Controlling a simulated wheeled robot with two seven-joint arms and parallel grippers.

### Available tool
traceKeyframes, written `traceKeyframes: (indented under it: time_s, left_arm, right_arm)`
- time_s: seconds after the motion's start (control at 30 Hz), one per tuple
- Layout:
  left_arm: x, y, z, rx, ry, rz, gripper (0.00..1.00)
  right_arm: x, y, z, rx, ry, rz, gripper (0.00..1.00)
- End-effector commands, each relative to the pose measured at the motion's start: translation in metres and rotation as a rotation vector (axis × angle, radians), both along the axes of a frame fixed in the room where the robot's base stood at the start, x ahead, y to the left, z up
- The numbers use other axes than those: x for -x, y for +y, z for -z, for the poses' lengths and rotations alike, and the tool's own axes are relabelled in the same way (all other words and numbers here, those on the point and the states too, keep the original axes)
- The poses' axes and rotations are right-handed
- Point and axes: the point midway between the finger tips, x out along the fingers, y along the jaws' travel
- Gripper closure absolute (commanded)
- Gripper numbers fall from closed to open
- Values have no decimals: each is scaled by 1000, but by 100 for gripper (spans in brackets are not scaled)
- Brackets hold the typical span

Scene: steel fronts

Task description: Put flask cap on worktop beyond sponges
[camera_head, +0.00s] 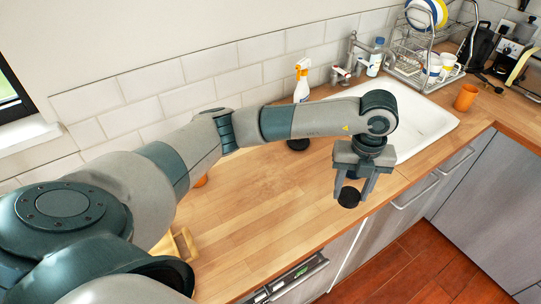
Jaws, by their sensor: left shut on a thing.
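The flask cap (349,198) is a small black round piece. My left gripper (352,188) is shut on it and holds it over the worktop (265,215) near its front edge, right of the middle of the head view. Yellow blocks (185,243), which look like the sponges, lie at the lower left of the worktop, partly hidden by my arm. My right gripper is not in view.
A spray bottle (302,82) stands at the wall behind my arm, with a dark round thing (298,144) nearer. The sink (425,120) is beyond the gripper. An orange cup (466,97) stands further right. The middle worktop is clear.

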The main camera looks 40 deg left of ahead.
Motion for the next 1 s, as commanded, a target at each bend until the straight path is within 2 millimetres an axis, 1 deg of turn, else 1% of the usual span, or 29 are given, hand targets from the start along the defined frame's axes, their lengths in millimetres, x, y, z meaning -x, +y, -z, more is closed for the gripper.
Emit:
traceKeyframes:
  time_s: [0.1, 0.37, 0.53, 0.67, 0.77, 1.0]
  left_arm:
    - [-1, -4, -2, 0, 0, 5, 87]
    - [-1, -3, -2, 0, 0, 5, 87]
    - [0, 3, 2, 0, 1, 3, 87]
    - [4, 17, 11, -1, 1, 3, 87]
    - [8, 33, 23, -1, 2, 1, 87]
    - [18, 78, 50, -3, 2, 0, 87]
  right_arm:
    - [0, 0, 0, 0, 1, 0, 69]
    - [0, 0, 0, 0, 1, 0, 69]
    - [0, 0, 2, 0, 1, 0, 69]
    - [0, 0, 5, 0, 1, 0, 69]
    - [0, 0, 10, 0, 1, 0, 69]
    - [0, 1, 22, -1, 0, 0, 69]
